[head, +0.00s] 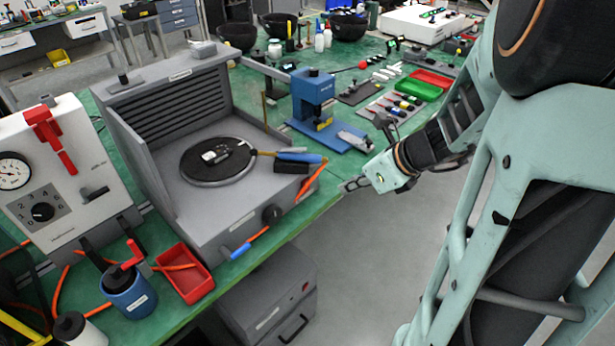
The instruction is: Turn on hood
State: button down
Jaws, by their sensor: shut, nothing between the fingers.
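The hood is most likely the grey open-fronted box (150,165) on the green bench, with a louvred back panel (185,108) and a round black plate (218,161) inside. A dark knob (271,214) sits on its front face, and a small dark lever (123,82) stands on its top left. I cannot tell from this view whether it is on. My gripper (346,187) is shut and empty. It is at the bench's front edge, to the right of the hood and apart from it.
A blue press (312,100) stands right of the hood. A white panel with a gauge (62,180), a red tray (184,273) and a blue canister (130,291) stand at left. A grey cabinet (270,300) is below. The floor in front of the bench is clear.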

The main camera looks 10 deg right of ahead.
aim_at(306, 186)
jog(key=b+x, duration=0.1)
jog(key=x, duration=0.3)
jog(key=w+b+x, duration=0.1)
jog(key=x, duration=0.3)
jog(key=a+r+x, duration=0.1)
jog(key=x, duration=0.3)
jog(key=shift+w+r+b, duration=0.1)
jog(key=shift+w+b, duration=0.1)
jog(key=shift+b, duration=0.2)
jog(key=shift+w+a, duration=0.25)
jog(key=shift+w, duration=0.2)
jog(key=shift+w+a+f, duration=0.15)
jog(key=shift+f, duration=0.05)
jog(key=shift+r, duration=0.1)
